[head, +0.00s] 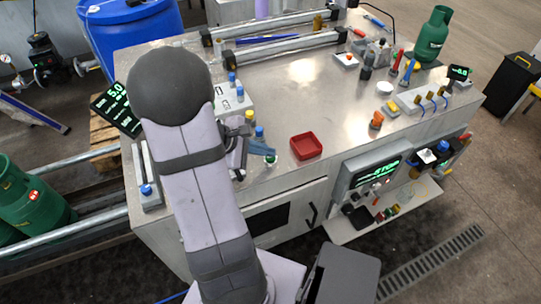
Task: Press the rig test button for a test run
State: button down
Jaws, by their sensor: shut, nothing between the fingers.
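My gripper (240,155) is over the front left part of the metal bench (276,103), partly hidden by my own arm. It is shut and empty. Small pieces with yellow (249,116), blue (259,131) and green (270,160) tops stand close to its right side; I cannot tell whether it touches any. A grey block with blue tops (232,79) stands behind it. A control panel with a green-lit screen (378,169) is on the bench front at right, with small controls below the screen. Which of these is the rig test button is too small to tell.
A red tray (306,146) lies right of my gripper. Tools, a white dish (385,88) and a green gas bottle (432,36) stand at the back right. Two long rails (285,48) cross the back. A black display (119,109) is at left. The bench middle is clear.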

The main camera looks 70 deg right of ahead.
jog(key=shift+r+p, duration=0.65)
jog(key=shift+r, duration=0.2)
